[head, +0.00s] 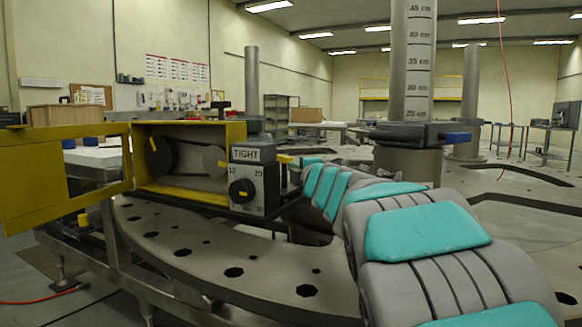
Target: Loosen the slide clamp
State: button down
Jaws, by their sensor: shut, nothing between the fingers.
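A grey box (254,184) with a plate marked TIGHT, a numbered dial and a black knob (241,191) sits at the right end of a yellow housing. A short yellow lever (285,159) sticks out to the right near the TIGHT plate; I cannot tell for sure if it belongs to the slide clamp. My gripper (291,187) is the small dark shape at the far end of my arm, close to the box's right side. It is shut and empty. Its fingertips are hard to make out, and I cannot tell whether they touch anything.
The yellow housing (188,197) has its door (60,180) swung open to the left, with dark wheels inside. The curved grey plate (190,257) with holes lies below.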

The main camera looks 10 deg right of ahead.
aim_at(284, 172)
jog(key=shift+w+a+p, duration=0.25)
jog(key=shift+w+a, duration=0.05)
jog(key=shift+w, duration=1.15)
jog(key=shift+w+a+p, duration=0.25)
jog(key=shift+w+p, duration=0.05)
jog(key=shift+w, duration=1.1)
jog(key=shift+w+a+p, duration=0.25)
jog(key=shift+w+a, duration=0.05)
jog(key=shift+w, duration=1.15)
jog(key=shift+s+d, duration=0.1)
jog(key=shift+d, duration=0.05)
jog(key=shift+d, duration=0.15)
